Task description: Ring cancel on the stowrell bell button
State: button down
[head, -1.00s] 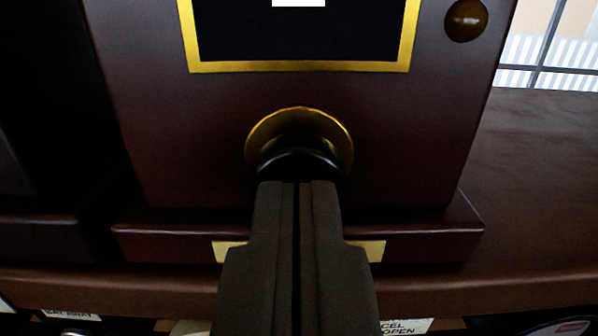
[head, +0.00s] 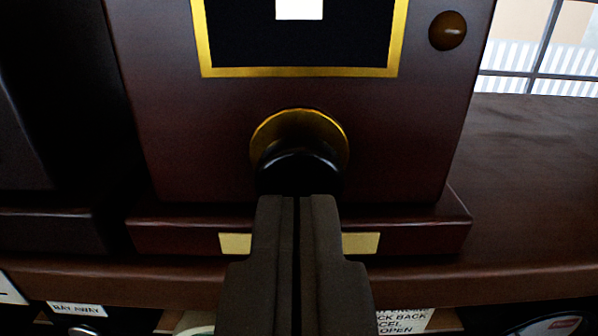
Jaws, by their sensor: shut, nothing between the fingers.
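The bell button is a round black knob (head: 299,169) on a brass disc (head: 300,125), low on the front of a dark red-brown wooden instrument box (head: 200,130). My gripper (head: 297,198) is shut and empty, its fingertips in front of the knob's lower edge. I cannot tell whether they touch the knob. The fingers hide the bottom of the knob and the middle of a brass plate (head: 236,243) on the box's base. No name is readable on this plate.
A gold-framed dark window (head: 300,72) with a white patch is above the button. A round brown knob (head: 447,31) is at upper right. A dark box (head: 50,160) stands left. The wooden shelf (head: 530,170) is clear at right. Labels (head: 78,310) show below.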

jog(key=shift+w+p, duration=0.5)
jog(key=shift+w, duration=0.1)
jog(key=shift+s+b, duration=0.85)
jog(key=shift+b, duration=0.15)
jog(key=shift+w, duration=0.15)
